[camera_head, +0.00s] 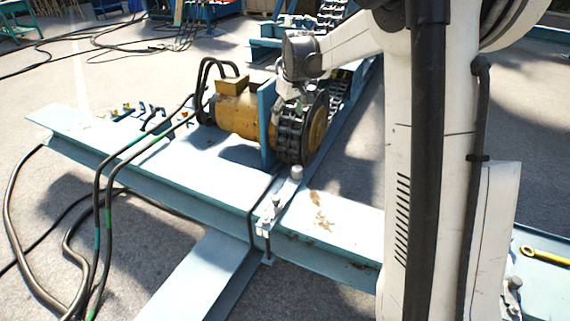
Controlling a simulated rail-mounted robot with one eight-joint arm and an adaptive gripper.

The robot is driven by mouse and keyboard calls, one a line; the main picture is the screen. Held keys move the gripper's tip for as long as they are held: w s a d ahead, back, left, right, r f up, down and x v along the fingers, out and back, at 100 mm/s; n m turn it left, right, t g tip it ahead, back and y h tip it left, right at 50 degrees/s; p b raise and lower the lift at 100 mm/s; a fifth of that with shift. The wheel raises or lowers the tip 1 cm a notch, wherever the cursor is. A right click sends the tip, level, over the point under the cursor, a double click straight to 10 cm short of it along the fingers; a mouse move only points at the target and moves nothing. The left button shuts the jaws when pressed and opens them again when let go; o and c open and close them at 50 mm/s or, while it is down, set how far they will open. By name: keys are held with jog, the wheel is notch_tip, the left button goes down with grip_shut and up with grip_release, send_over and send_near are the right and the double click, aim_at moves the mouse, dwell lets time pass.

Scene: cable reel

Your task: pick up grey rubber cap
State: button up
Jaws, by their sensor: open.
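My gripper (279,113) hangs from the wrist at the upper middle, beside the chain-wrapped sprocket. It is small and partly lost against the sprocket and the blue plate, but its jaws are open. I cannot pick out the grey rubber cap with certainty. A small light grey rounded piece (297,172) sits at the upper end of a metal clamp bar, below the sprocket. It may be the cap, but it is too small to tell. My gripper is above this piece and apart from it.
A yellow motor (236,110) and a chain sprocket (291,135) stand on a pale blue steel beam (190,158). Black cables (97,220) loop over the beam at left. Small fittings (150,112) lie behind. A yellow wrench (545,256) lies at right. My arm hides the beam's right part.

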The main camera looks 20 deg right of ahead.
jog(key=w+d+f+g+b, duration=0.1)
jog(key=w+d+f, duration=0.25)
jog(key=f, duration=0.25)
jog(key=w+d+f+b, duration=0.1)
jog(key=w+d+f, duration=0.1)
jog(key=w+f, duration=0.3)
jog(key=n+b, duration=0.1)
send_near(297, 168)
jog(key=shift+g+y, duration=0.3)
jog(key=f, duration=0.2)
jog(key=w+f+b, duration=0.1)
jog(key=f, duration=0.1)
jog(key=f+b, duration=0.1)
jog(key=f, duration=0.1)
jog(key=shift+w+d+f, duration=0.15)
jog(key=shift+w+f, duration=0.15)
jog(key=shift+w, duration=0.1)
jog(key=shift+w+f+b, duration=0.2)
jog(key=shift+f+b, duration=0.85)
jog(key=shift+f, duration=1.6)
jog(key=shift+r, duration=0.1)
jog(key=c, duration=1.2)
jog(key=shift+r, duration=0.1)
